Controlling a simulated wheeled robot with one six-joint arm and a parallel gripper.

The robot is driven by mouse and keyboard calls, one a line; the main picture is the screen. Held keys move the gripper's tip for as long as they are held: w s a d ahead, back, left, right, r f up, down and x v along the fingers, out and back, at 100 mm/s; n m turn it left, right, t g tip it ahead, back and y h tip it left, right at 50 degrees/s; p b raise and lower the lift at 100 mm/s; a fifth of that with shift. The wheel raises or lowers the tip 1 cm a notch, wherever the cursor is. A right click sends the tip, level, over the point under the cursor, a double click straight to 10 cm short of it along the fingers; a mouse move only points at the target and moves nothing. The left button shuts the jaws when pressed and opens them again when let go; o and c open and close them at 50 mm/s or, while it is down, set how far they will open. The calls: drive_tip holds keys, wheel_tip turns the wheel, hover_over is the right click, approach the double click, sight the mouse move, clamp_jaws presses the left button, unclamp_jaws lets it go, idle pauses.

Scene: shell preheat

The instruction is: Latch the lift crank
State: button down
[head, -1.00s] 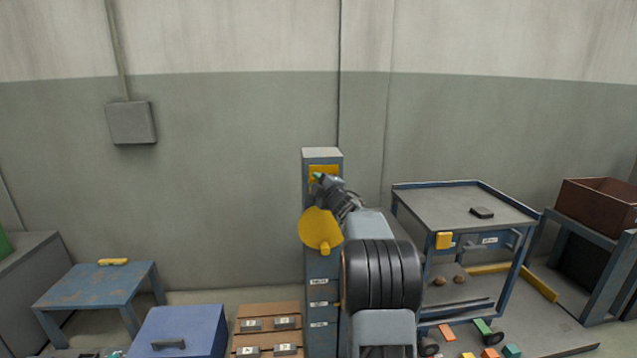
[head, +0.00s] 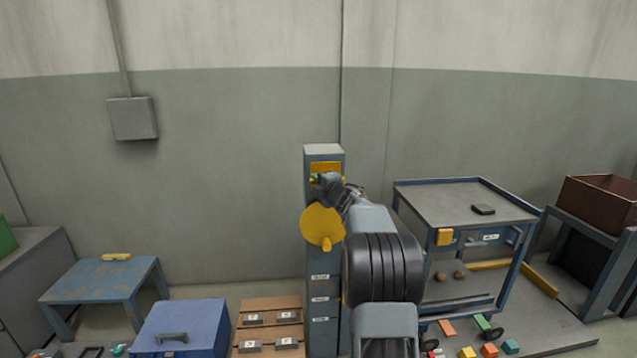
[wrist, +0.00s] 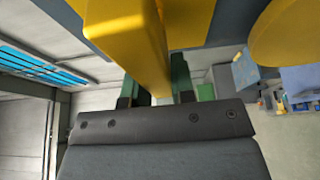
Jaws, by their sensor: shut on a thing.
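A grey-blue column (head: 324,260) stands against the wall, with a yellow plate (head: 325,167) near its top and a round yellow disc (head: 318,224) below it. The disc has a small stub at its lower edge; it also shows at the upper right of the wrist view (wrist: 290,32). My gripper (head: 316,180) is at the plate, above the disc. In the wrist view, my gripper (wrist: 156,85) is shut on a yellow bar (wrist: 147,45), with a green-tipped finger on each side. The bar's far end is out of frame. I cannot tell which yellow part is the crank.
A blue cart (head: 465,205) stands right of the column, with coloured blocks (head: 489,350) on the floor before it. A blue table (head: 100,280), a blue box (head: 180,328) and a brown tray (head: 270,304) stand left.

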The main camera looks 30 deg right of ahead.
drive_tip(key=c, duration=1)
unclamp_jaws()
drive_tip(key=shift+o, duration=0.2)
drive_tip(key=s, duration=1.3)
drive_tip(key=shift+s+a, duration=0.35)
drive_tip(key=shift+a, duration=0.05)
